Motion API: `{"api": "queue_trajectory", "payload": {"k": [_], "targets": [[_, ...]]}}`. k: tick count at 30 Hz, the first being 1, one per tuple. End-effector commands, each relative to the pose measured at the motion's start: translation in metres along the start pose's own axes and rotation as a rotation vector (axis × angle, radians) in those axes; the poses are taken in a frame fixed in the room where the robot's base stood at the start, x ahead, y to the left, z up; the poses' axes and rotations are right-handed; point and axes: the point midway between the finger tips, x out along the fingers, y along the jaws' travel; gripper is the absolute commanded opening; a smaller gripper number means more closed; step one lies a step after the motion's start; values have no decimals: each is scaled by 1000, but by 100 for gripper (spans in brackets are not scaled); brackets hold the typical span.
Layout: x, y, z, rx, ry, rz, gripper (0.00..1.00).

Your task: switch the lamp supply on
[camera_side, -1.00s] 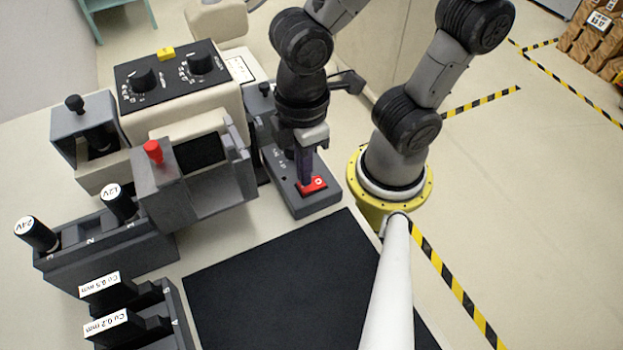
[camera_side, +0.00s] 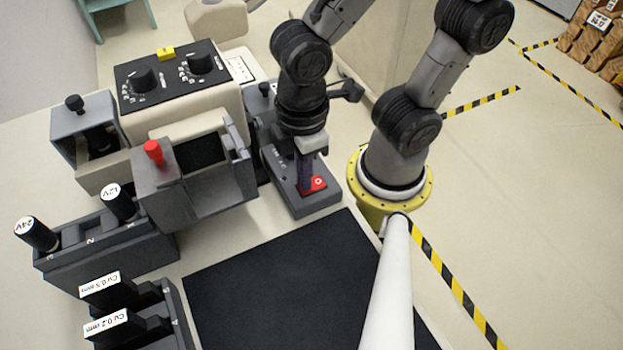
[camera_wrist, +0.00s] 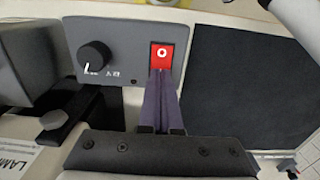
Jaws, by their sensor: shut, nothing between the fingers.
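The lamp supply is a grey box (camera_side: 325,203) with a red rocker switch (camera_side: 319,183) at its front end. In the wrist view, the switch (camera_wrist: 162,52) shows a white O mark on its far half, and a black knob (camera_wrist: 95,57) sits to its left on the box's face. My gripper (camera_side: 306,188) is shut and empty, pointing down at the switch. In the wrist view, my fingertips (camera_wrist: 161,73) overlap the near edge of the switch and hide its near half. I cannot tell whether they touch it or which way the rocker is tipped.
A black mat (camera_side: 285,285) lies in front of the supply. A beige unit with two knobs (camera_side: 180,75) and a grey holder with a red-topped plunger (camera_side: 153,153) stand left. A rack with black cylinders (camera_side: 118,205) and labelled blocks (camera_side: 100,290) are at lower left.

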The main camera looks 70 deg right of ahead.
Motion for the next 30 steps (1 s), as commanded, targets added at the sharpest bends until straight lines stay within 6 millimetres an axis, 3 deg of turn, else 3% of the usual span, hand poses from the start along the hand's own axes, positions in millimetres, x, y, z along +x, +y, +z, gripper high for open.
{"api": "queue_trajectory", "payload": {"k": [10, 30], "targets": [[-1, 0, 0, 0, 0, 0, 0], [-50, 0, 0, 0, 1, 0, 0]]}}
